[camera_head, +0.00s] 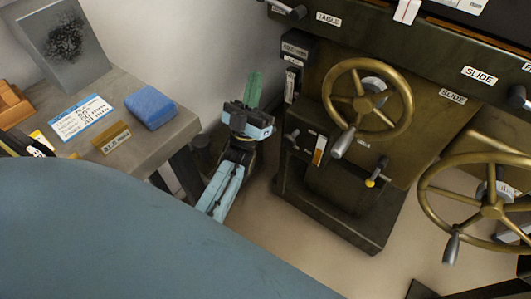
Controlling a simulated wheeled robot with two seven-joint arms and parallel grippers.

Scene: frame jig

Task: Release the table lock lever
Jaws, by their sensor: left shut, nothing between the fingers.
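A grey-ended lever (291,11) sits at the upper left of the machine, beside a plate (328,19) reading TABLE. I cannot tell for certain that it is the table lock lever. A smaller dark lever (292,137) is on the lower left face, and a yellow-knobbed lever (373,181) is below the handwheel. My left gripper (254,90), with green fingers pointing up, is shut and empty. It is in the gap left of the machine, apart from these levers in the picture. My right gripper is not in view.
A brass handwheel (403,108) and another one (431,211) stick out from the machine. A bench (110,83) at the left holds a blue block (151,106), a card (81,118) and a grey plate (65,42). Open floor (285,242) lies before the machine.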

